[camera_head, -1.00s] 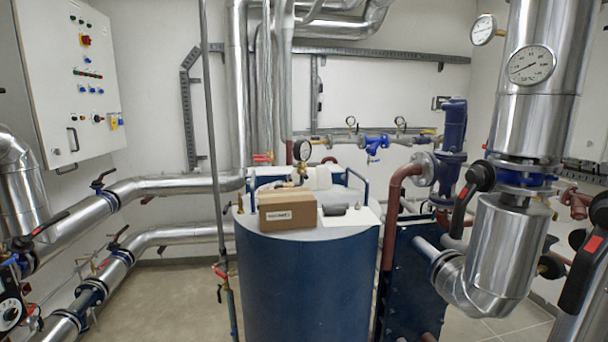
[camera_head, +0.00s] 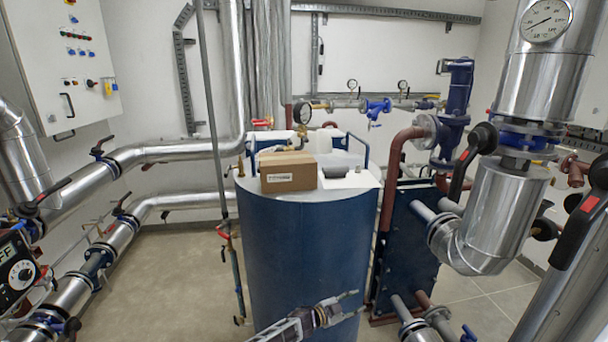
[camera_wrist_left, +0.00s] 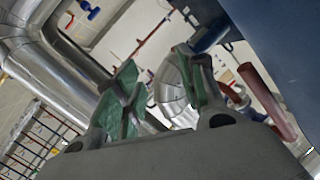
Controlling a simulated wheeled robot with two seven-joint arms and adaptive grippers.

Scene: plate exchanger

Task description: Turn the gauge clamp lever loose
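A dark-rimmed round gauge (camera_head: 302,112) stands behind the cardboard box, above the blue tank. A small red lever (camera_head: 262,123) sits on the pipework just left of it. I cannot tell which part is the gauge clamp lever. My left gripper (camera_head: 354,303) is low in front of the blue tank, well below and in front of the gauge. Its fingers are apart with nothing between them. In the left wrist view its green-padded fingers (camera_wrist_left: 162,82) also stand apart, with pipes beyond. My right gripper is not in view.
The blue tank (camera_head: 290,235) carries a cardboard box (camera_head: 288,173) and a white sheet with a dark item. Pipes with black-handled valves stand on the left. Large silver pipework (camera_head: 500,205) and black levers with red marks (camera_head: 582,220) crowd the right. Floor left of the tank is clear.

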